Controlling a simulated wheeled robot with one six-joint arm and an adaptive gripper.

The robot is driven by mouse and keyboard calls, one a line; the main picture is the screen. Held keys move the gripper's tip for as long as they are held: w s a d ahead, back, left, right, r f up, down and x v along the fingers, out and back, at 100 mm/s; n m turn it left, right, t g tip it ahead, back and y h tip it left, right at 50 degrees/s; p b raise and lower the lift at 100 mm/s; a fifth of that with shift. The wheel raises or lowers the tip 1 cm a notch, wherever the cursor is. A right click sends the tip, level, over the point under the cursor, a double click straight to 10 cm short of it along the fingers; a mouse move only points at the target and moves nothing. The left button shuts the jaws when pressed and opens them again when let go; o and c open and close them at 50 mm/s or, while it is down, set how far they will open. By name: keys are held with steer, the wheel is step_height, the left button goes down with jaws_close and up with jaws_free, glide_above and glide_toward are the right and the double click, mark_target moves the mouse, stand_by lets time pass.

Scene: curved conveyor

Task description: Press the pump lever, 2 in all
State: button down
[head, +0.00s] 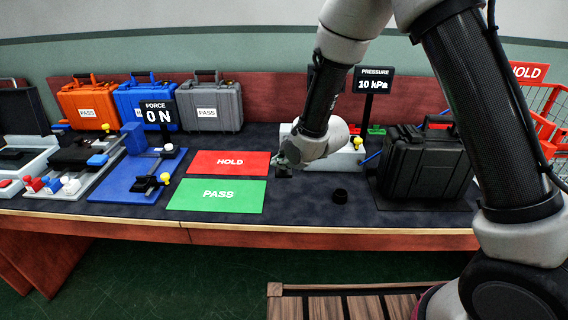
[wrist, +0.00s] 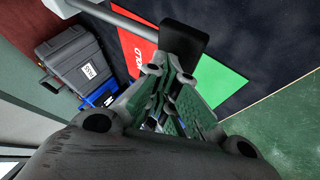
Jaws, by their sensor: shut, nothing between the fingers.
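The pump lever (wrist: 125,17) shows in the wrist view as a grey bar ending in a black pad (wrist: 184,38). My gripper (wrist: 172,68) is shut and empty, with its fingertips at the near edge of the pad; I cannot tell whether they touch it. In the head view my gripper (head: 281,160) is low over the table at the left end of the white pump box (head: 345,158), and my wrist hides most of the lever. The pressure display (head: 374,84) reads 10 kPa.
Red HOLD (head: 205,163) and green PASS (head: 205,195) mats lie left of my gripper. A black case (head: 425,165) stands to the right, and a small black cap (head: 340,196) lies in front. Orange, blue and grey cases stand behind. The force display (head: 157,113) reads 0 N.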

steer(key=shift+r, duration=2)
steer(key=shift+r, duration=0.1)
step_height(320, 180, up, 5)
steer(key=shift+f, duration=0.1)
